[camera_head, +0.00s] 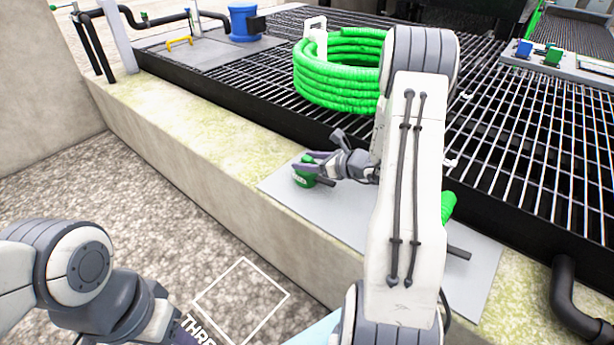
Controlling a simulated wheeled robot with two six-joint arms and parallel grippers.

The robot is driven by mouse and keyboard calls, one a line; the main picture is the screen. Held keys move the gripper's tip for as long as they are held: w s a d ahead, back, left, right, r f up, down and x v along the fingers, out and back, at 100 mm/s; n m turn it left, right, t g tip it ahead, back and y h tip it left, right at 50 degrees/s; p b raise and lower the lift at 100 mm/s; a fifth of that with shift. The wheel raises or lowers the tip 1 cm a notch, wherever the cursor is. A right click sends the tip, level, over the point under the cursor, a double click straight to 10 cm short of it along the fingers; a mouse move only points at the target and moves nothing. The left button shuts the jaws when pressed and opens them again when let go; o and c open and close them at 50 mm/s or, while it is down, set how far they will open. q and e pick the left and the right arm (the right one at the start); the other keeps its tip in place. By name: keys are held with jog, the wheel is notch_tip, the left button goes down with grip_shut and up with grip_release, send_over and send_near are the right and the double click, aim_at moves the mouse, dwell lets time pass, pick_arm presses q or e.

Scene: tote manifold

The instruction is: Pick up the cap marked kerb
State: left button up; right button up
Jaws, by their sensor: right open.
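A small green cap (303,179) stands on the pale grey plate on the kerb, near the plate's left end. It bears a small light marking that is too small to read. My right gripper (306,170) comes in from the right and is open, with its fingers at the cap, one passing over its top. I cannot tell whether they touch it. My left arm shows at the lower left, but its fingers are not visible.
A green hose coil (335,85) lies on the dark metal grating behind the kerb. A blue container (242,22) stands at the back left. A black bar and a green piece (448,206) show partly behind my right arm. A white square outline (241,299) marks the gravel below.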

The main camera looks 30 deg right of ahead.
jog(key=shift+w, duration=0.1)
jog(key=shift+c, duration=0.3)
grip_shut()
